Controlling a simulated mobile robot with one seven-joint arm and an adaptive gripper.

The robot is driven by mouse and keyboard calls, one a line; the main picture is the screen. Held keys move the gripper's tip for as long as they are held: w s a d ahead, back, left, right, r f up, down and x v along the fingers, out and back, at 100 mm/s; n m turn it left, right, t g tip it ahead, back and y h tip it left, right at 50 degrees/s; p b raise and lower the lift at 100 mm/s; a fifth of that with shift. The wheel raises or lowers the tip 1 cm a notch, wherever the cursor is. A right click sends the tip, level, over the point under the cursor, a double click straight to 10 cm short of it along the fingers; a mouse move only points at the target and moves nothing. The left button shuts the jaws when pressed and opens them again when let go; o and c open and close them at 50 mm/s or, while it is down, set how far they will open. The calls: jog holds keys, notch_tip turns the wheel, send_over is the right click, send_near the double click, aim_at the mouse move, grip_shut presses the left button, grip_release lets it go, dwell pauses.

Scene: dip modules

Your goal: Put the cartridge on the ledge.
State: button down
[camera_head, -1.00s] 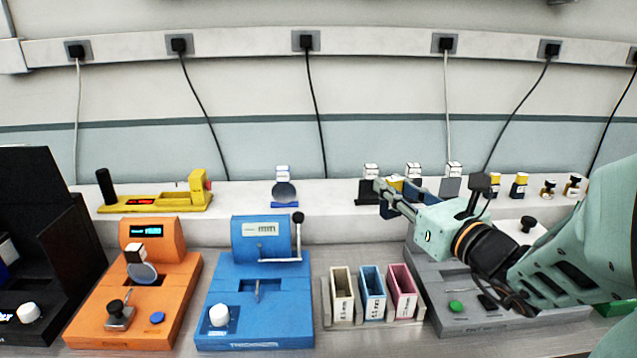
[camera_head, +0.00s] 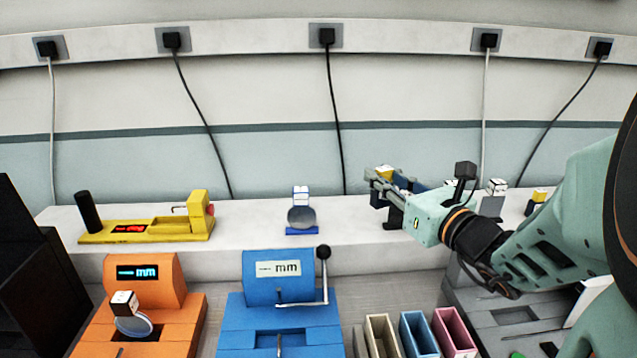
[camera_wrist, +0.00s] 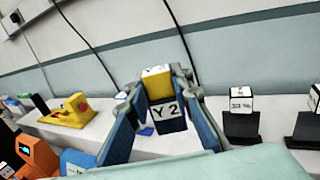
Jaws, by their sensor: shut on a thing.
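The ledge (camera_head: 250,222) is a long white shelf along the wall. The fingers hide the cartridge's sides, and I cannot tell its exact height above the ledge.
On the ledge are a yellow device (camera_head: 150,228) and a blue-based stand with a grey disc (camera_head: 301,217). Dark stands with white labelled blocks (camera_wrist: 240,103) are right of my gripper. Orange (camera_head: 140,280) and blue (camera_head: 278,325) machines stand in front. Ledge between yellow device and disc stand is clear.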

jog(key=shift+w+a+f+b, duration=0.25)
jog(key=shift+w+f+b, duration=1)
jog(key=shift+w+f, duration=0.85)
jog(key=shift+w+a+f+b, duration=0.3)
jog(key=shift+w+f+b, duration=0.95)
jog(key=shift+w+f, duration=0.8)
jog(key=shift+w+a+f+b, duration=0.25)
jog(key=shift+w+f+b, duration=1)
jog(key=shift+w+f, duration=0.85)
jog(key=shift+f, duration=0.1)
jog(key=c, duration=1.7)
grip_release()
